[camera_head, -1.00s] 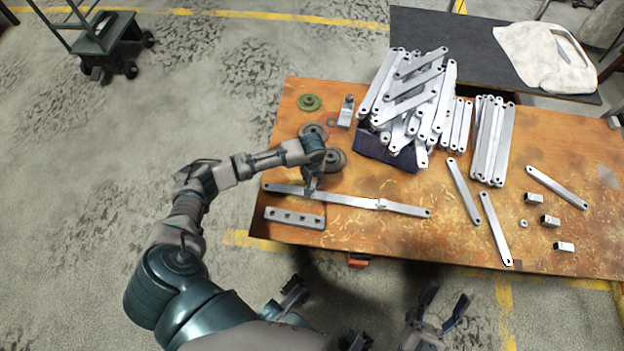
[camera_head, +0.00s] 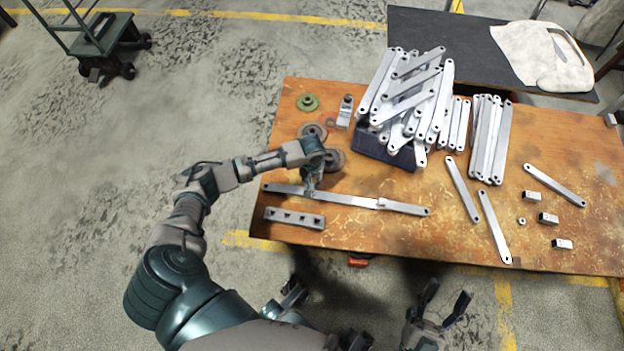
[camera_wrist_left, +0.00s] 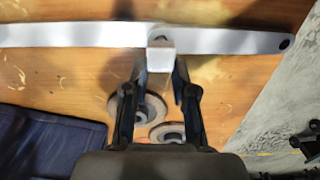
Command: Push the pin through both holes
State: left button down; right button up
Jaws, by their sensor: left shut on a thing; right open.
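A long flat galvanized strip (camera_head: 347,201) lies along the front left of the table and looks made of bars meeting end to end or overlapping. In the left wrist view the strip (camera_wrist_left: 226,41) crosses the top, with a hole near its right end. My left gripper (camera_head: 311,189) is over the strip, left of its middle. It is shut on a small light-grey blocky piece (camera_wrist_left: 161,60), apparently the pin, set against the strip. The holes under it are hidden, so I cannot tell how deep it sits. My right gripper (camera_head: 448,292) is open and empty, off the table's front edge.
A grey block with several holes (camera_head: 294,218) lies in front of the strip. Round discs (camera_head: 333,160) lie behind the gripper. A dark bin (camera_head: 383,151) piled with bars stands behind. Loose bars (camera_head: 494,227) and small blocks (camera_head: 548,218) lie to the right.

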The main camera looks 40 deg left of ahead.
pick_arm(q)
jog(key=shift+f, duration=1.2)
jog(key=c, duration=0.8)
grip_release()
jog(key=shift+c, duration=0.2)
notch_tip(320, 180, up, 12)
jog(key=shift+a+f, duration=0.1)
